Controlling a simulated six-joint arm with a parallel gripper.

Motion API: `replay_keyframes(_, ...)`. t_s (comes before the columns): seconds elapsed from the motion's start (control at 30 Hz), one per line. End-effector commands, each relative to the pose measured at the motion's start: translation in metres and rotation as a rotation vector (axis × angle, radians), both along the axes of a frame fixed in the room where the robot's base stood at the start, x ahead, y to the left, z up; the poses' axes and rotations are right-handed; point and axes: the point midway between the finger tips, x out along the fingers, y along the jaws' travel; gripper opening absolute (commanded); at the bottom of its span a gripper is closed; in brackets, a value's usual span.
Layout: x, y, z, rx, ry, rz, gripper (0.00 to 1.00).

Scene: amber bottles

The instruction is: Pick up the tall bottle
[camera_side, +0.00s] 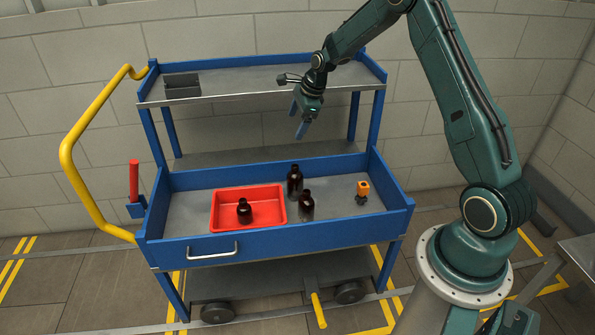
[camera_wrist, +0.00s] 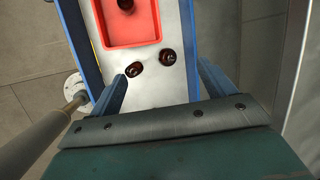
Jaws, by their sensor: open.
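Two dark amber bottles stand upright on the cart's grey middle tray, right of the red bin. The back bottle (camera_side: 295,183) looks slightly taller than the front bottle (camera_side: 307,207). In the wrist view I take the right bottle (camera_wrist: 168,57) as the back one and the left bottle (camera_wrist: 134,69) as the front one. A third, shorter-looking bottle (camera_side: 244,211) stands inside the red bin. My gripper (camera_side: 298,122) is open and empty, well above the bottles. In the wrist view its fingers (camera_wrist: 161,72) frame the area around the two bottles, touching neither.
The red bin (camera_side: 220,225) fills the left middle of the tray. An orange and black item (camera_side: 362,191) stands at right. The blue cart's upper shelf (camera_side: 235,87) lies behind my gripper and holds a black box (camera_side: 182,87). The tray has raised blue walls (camera_side: 285,235).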

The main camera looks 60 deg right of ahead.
Motion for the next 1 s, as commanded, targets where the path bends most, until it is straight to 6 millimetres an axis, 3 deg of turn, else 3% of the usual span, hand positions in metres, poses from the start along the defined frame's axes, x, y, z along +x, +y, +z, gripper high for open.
replay_keyframes(0.03, 0.002, -0.009, -0.017, 0.026, 0.008, -0.055, 0.82)
replay_keyframes(0.2, 0.007, -0.034, -0.067, 0.118, 0.024, -0.250, 0.82)
replay_keyframes(0.43, 0.008, -0.057, -0.122, 0.219, 0.040, -0.462, 0.82)
replay_keyframes(0.6, 0.006, -0.065, -0.140, 0.253, 0.044, -0.536, 0.82)
replay_keyframes(1.0, 0.009, -0.065, -0.151, 0.258, 0.046, -0.548, 0.82)
